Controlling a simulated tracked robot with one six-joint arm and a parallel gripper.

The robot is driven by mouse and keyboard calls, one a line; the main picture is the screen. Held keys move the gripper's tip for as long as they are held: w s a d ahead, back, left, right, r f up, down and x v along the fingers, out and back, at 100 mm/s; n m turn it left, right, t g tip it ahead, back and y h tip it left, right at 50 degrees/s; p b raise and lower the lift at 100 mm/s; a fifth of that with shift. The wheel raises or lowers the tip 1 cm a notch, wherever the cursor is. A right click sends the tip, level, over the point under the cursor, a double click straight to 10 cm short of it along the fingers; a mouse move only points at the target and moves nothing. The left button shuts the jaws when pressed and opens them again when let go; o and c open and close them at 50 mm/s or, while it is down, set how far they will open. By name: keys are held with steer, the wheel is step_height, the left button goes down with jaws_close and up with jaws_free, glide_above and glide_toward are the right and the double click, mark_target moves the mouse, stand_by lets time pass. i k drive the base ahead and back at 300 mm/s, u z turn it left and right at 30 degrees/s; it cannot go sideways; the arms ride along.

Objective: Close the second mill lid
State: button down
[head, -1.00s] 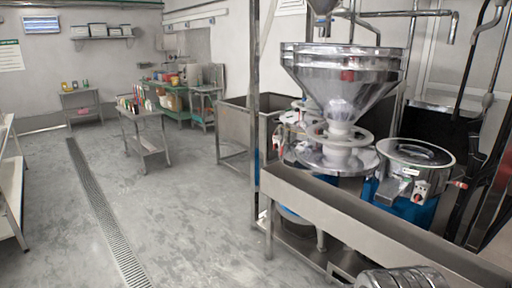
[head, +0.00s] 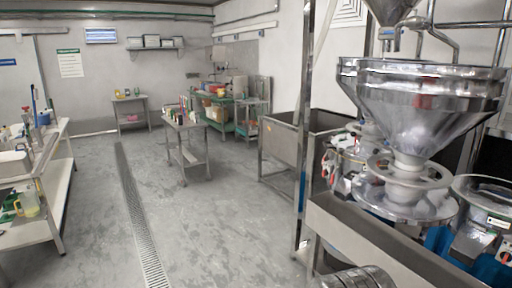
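In the head view, a mill (head: 408,195) with a round steel top stands under the large steel hopper (head: 425,100), behind a steel trough. Another mill (head: 488,212) with a round top and blue base is at the right edge, partly cut off. Its top looks flat, but I cannot tell whether its lid is open or shut. More mill parts (head: 350,150) show behind, left of the hopper. I cannot tell which mill is the second one. My gripper is not in view.
A steel trough (head: 365,238) and an upright post (head: 304,150) stand in front of the mills. A steel tank (head: 282,143) is behind the post. A cart (head: 186,135) stands mid-room and a workbench (head: 50,170) at left. The floor (head: 200,230) between is clear.

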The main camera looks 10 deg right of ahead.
mark_target(420, 109)
steer(key=u, duration=0.35)
steer(key=i, duration=2.2)
steer(key=z, duration=0.35)
steer(key=i, duration=0.75)
steer(key=z, duration=1.1)
steer(key=i, duration=0.9)
steer(key=z, duration=0.45)
